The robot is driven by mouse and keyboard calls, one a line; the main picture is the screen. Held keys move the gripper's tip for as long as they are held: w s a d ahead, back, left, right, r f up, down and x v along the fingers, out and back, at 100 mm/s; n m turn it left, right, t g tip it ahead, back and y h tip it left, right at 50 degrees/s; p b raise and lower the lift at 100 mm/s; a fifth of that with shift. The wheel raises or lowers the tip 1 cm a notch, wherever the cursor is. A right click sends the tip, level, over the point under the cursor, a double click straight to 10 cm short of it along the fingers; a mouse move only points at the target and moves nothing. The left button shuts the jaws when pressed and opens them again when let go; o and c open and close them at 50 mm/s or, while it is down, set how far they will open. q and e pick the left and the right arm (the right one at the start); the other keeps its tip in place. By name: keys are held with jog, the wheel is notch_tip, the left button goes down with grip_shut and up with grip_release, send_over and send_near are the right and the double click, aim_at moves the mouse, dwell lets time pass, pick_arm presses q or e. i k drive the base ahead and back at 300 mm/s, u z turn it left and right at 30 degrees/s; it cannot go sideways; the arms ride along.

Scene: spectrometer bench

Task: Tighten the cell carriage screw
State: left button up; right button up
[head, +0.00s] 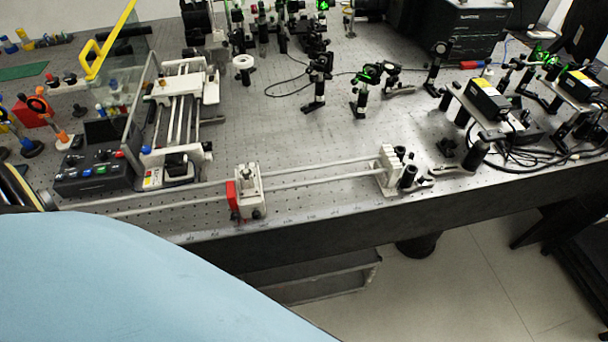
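A small white carriage (249,180) with a red part (232,195) on its left side sits on two long pale rails (310,177) near the front edge of the bench. It looks like the cell carriage, but its screw is too small to make out. A white end block (390,168) holds the rails at the right. Neither of my grippers is in view. A large pale blue surface fills the lower left and hides the bench front there.
A control box (93,172) with coloured buttons and a white railed stage (178,110) stand left of the carriage. A clear panel with a yellow handle (92,58) rises behind them. Optics mounts (318,82) and black boxes (488,99) stand at the back and right. Bare bench (290,135) lies behind the rails.

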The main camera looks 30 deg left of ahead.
aim_at(256, 215)
jog(key=z, duration=0.15)
jog(key=k, duration=0.75)
jog(key=u, duration=1.55)
